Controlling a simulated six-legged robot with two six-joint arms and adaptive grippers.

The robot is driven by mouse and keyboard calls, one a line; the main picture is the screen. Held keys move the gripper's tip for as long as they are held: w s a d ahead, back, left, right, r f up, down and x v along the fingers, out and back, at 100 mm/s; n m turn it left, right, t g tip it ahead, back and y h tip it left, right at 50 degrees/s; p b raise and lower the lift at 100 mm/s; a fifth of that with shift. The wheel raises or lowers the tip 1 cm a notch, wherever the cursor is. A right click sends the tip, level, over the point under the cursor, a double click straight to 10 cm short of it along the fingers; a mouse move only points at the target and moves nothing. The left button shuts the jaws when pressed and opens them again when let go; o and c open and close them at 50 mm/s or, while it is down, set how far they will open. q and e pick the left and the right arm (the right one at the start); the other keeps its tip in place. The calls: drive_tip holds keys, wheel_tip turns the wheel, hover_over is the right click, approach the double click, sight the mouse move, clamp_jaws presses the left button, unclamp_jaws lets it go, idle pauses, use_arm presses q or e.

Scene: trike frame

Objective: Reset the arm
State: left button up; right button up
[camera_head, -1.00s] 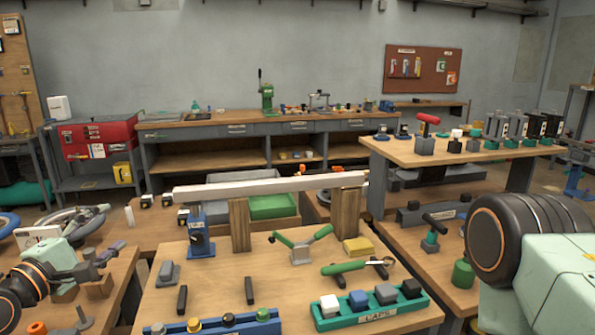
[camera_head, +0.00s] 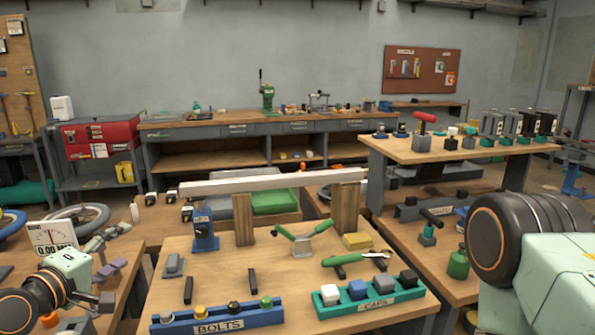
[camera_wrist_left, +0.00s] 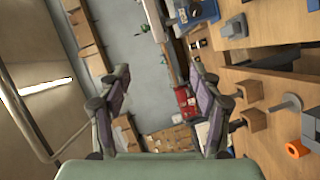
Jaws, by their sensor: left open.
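My left arm comes in at the lower left of the head view. My right arm's large dark joint and pale green link fill the lower right of the head view. The right gripper is not seen.
The middle bench (camera_head: 290,275) holds a white bar (camera_head: 270,184) on wooden posts, a green-handled tool (camera_head: 304,240), a blue bolts tray (camera_head: 217,318) and a green caps tray (camera_head: 367,303). A raised shelf (camera_head: 450,148) stands to the right. A red chest (camera_head: 98,130) stands behind.

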use_arm(q)
drive_tip(key=s+d+f+m+g+b, duration=0.1)
drive_tip(key=s+d+f+m+g, duration=0.2)
drive_tip(key=f, duration=0.5)
drive_tip(key=s+d+f+m+g+b, duration=0.25)
drive_tip(key=s+f, duration=0.25)
drive_tip(key=f, duration=0.3)
drive_tip(key=s+d+f+m+g+b, duration=0.1)
drive_tip(key=s+d+f+m+g, duration=0.2)
drive_tip(key=f, duration=0.5)
drive_tip(key=s+d+f+m+g+y+b, duration=0.1)
drive_tip(key=s+f+g, duration=0.1)
drive_tip(key=s+f, duration=0.4)
drive_tip(key=s+d+f+m+g+y+b, duration=0.1)
drive_tip(key=s+f, duration=0.4)
drive_tip(key=s, duration=0.6)
drive_tip(key=s+d+f+m+g+b, duration=0.1)
drive_tip(key=s+f+m+g+b, duration=0.1)
drive_tip(key=s+f, duration=0.4)
drive_tip(key=s+g+b, duration=0.1)
drive_tip(key=s+g, duration=0.1)
drive_tip(key=s, duration=0.1)
drive_tip(key=shift+s+d+f+y, duration=0.2)
drive_tip(key=shift+f+y, duration=0.15)
drive_tip(key=shift+y, duration=0.05)
drive_tip(key=shift+s+g, duration=0.15)
drive_tip(key=shift+g, duration=0.1)
drive_tip(key=shift+r, duration=0.1)
